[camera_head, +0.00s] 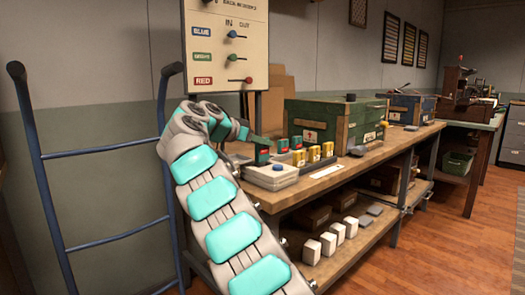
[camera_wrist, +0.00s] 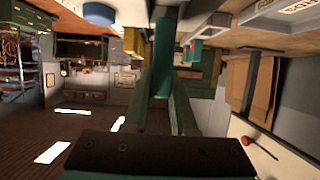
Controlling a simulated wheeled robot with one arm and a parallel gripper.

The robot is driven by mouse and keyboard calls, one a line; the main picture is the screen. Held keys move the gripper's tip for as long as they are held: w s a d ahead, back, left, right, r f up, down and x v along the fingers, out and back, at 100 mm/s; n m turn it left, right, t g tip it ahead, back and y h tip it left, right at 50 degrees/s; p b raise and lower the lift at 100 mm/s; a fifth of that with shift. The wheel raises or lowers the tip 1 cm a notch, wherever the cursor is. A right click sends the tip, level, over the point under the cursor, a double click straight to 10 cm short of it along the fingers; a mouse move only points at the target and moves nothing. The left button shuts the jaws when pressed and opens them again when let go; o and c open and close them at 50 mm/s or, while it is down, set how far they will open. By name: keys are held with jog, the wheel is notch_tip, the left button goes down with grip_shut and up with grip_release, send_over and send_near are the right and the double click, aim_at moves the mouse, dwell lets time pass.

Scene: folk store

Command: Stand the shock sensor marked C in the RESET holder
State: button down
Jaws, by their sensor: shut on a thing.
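My gripper (camera_head: 262,155) is over the left end of the workbench, behind a grey box with a blue round button (camera_head: 278,171). In the wrist view my gripper's green fingers (camera_wrist: 163,100) are shut on a narrow teal block (camera_wrist: 165,55), probably a sensor; I see no letter on it. Teal block sensors (camera_head: 298,158) and yellow ones (camera_head: 314,153) stand just right of my gripper. A yellow block (camera_wrist: 131,40) and a teal block (camera_wrist: 192,50) also show beside the fingers. I cannot make out which sensor is marked C, nor a RESET holder.
A green-and-wood crate (camera_head: 350,122) stands behind the blocks, with a blue crate (camera_head: 408,107) farther right. A pale strip (camera_head: 327,171) lies on the bench's front part. A switch board (camera_head: 228,45) rises behind my arm. White blocks (camera_head: 329,243) sit on the lower shelf.

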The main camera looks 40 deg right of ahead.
aim_at(257, 150)
jog(key=shift+f+b, duration=0.3)
jog(key=shift+f, duration=1.3)
jog(key=shift+f, duration=0.15)
jog(key=c, duration=0.7)
grip_release()
jog(key=shift+c, duration=0.2)
jog(key=shift+r, duration=0.3)
jog(key=v, duration=1.2)
jog(key=shift+s+f, duration=0.1)
jog(key=shift+f, duration=0.05)
